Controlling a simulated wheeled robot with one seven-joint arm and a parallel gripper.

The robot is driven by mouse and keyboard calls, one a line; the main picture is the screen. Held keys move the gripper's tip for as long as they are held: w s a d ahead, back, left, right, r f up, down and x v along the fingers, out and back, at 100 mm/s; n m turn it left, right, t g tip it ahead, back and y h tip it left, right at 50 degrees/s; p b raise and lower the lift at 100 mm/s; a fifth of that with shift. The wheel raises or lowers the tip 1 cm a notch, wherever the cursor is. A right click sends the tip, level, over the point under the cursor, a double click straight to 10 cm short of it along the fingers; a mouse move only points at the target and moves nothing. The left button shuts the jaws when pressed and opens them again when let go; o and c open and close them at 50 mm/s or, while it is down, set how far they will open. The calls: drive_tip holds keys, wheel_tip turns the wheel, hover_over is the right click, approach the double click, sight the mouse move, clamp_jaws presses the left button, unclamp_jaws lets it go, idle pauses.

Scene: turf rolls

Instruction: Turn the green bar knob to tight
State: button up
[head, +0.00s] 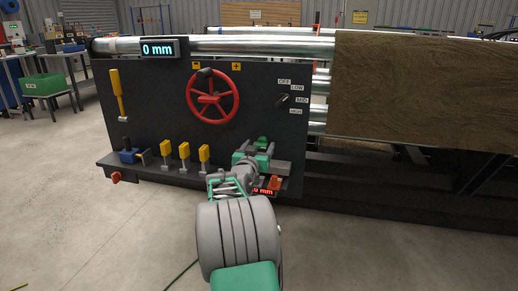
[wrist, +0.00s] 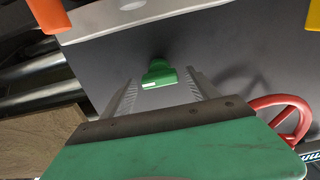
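The green bar knob (head: 262,141) sits low on the right part of the dark machine panel in the head view, partly hidden by my gripper (head: 250,158). In the wrist view the knob (wrist: 158,72) is a short green bar with a small white mark on its near end. My gripper (wrist: 162,78) is open there, with one finger on each side of the knob and a visible gap at both sides. I cannot tell whether the fingertips reach past the knob's face. Any tight or loose lettering by the knob is not readable.
The red handwheel (head: 212,97) is up and left of my gripper. Yellow levers (head: 184,152) stand along the ledge to the left. A black selector (head: 283,100) is above right, and the brown turf roll (head: 420,90) is farther right. An orange part (head: 275,182) is close below my gripper.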

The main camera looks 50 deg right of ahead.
drive_tip(key=c, duration=1.3)
drive_tip(key=shift+c, duration=0.2)
drive_tip(key=shift+n, duration=0.4)
drive_tip(key=n+p, duration=0.2)
drive_tip(key=n, duration=0.1)
drive_tip(key=shift+w+n, duration=0.1)
drive_tip(key=shift+n, duration=0.3)
drive_tip(key=n+p, duration=0.2)
drive_tip(key=n, duration=0.2)
drive_tip(key=shift+n, duration=0.3)
drive_tip(key=n+p, duration=0.4)
drive_tip(key=n, duration=0.1)
drive_tip(key=shift+w+a, duration=0.1)
drive_tip(key=shift+f+n+p, duration=0.2)
drive_tip(key=shift+n+p, duration=1.05)
drive_tip(key=shift+n, duration=0.55)
